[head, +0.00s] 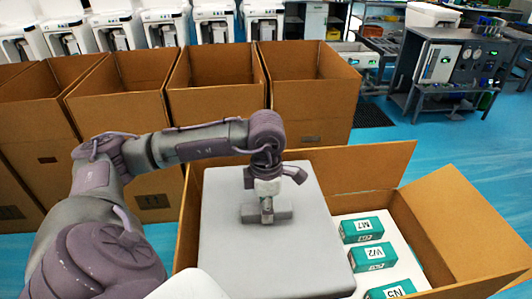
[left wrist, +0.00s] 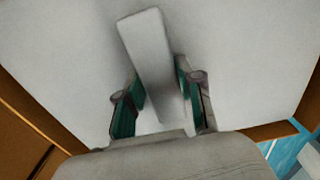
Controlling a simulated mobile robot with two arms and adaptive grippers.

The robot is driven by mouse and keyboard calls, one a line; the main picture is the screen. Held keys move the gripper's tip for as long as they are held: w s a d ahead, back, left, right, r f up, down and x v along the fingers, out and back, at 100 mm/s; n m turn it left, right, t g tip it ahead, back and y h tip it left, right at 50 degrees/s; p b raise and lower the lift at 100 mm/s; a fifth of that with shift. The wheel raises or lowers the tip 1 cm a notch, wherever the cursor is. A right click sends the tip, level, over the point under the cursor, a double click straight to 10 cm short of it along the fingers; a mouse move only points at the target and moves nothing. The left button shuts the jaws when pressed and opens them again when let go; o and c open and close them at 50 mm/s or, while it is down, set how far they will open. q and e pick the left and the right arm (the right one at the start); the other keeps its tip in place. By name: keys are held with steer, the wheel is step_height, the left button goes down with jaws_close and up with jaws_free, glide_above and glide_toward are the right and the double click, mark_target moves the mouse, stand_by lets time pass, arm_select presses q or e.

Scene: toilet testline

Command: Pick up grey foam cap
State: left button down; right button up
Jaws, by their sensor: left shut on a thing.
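The grey foam cap (head: 230,258) is a large flat square slab with a raised bar-shaped handle (head: 283,212) in its middle. It lies over the left part of an open cardboard box (head: 453,228); I cannot tell whether it is lifted. My left gripper (head: 267,216) comes down from above and is shut on the handle. In the left wrist view the two fingers (left wrist: 160,95) stand on either side of the pale handle (left wrist: 148,45), with the cap's flat surface (left wrist: 245,60) around it. My right gripper is not in view.
Green-and-white labelled boxes (head: 362,230) sit in a white insert on the right side of the open box. Several empty open cardboard boxes (head: 310,90) stand in a row behind. A workbench (head: 440,65) stands at the back right. Blue floor (head: 465,140) is clear on the right.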

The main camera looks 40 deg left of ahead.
arm_select(q)
step_height(320, 180, up, 10)
steer(key=p, duration=0.5)
steer(key=shift+f+p, duration=0.1)
steer(key=shift+p, duration=0.3)
steer(key=shift+f, duration=0.15)
